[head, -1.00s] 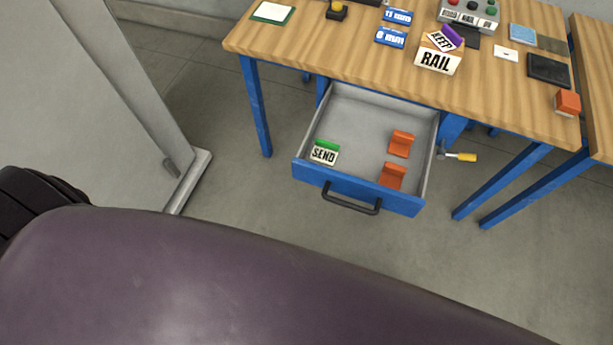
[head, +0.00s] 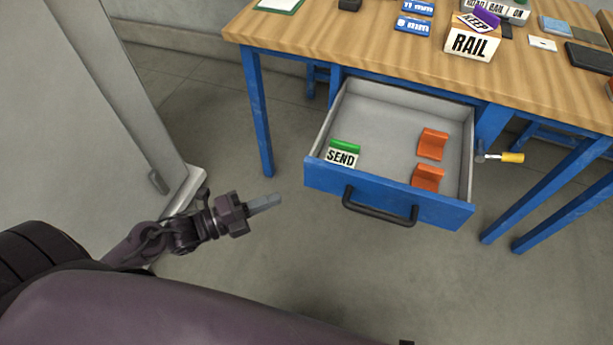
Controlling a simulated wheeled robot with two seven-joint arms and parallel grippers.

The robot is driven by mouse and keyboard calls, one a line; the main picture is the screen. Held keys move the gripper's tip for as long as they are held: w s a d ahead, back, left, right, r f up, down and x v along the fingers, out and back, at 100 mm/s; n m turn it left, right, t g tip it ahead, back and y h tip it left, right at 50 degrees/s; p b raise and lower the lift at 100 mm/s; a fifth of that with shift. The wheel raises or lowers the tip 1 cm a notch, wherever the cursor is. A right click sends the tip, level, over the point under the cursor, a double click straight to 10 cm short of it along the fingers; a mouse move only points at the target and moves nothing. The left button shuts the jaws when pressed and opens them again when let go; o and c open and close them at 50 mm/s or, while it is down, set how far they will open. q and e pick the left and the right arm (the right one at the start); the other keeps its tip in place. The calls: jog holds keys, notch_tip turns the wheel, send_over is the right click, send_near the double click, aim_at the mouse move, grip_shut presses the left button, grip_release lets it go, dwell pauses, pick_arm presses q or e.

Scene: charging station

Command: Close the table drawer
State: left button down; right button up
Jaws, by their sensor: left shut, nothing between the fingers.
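The table drawer (head: 340,181) is blue with a grey inside and stands pulled out from under the wooden-topped table (head: 360,45). Its black bar handle (head: 379,212) is on the front face. Inside lie a green and white SEND block (head: 342,155) and two orange pieces (head: 432,144). My left gripper (head: 272,201) is shut and empty, pointing right, to the left of the drawer front and apart from it. My right gripper is not in view.
A yellow-handled tool (head: 505,157) sticks out just right of the drawer. Blue table legs (head: 257,115) stand on both sides. A grey panel (head: 90,90) is at the left. The floor in front of the drawer is clear. A RAIL box (head: 471,43) stands on the tabletop.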

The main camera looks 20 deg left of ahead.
aim_at(324, 168)
pick_arm(q)
jog(key=x, duration=0.3)
jog(key=w+a+x, duration=0.1)
jog(key=x, duration=0.6)
jog(key=shift+w+a, duration=0.25)
jog(key=shift+w, duration=0.1)
jog(key=shift+w+f, duration=0.1)
jog(key=shift+w, duration=0.4)
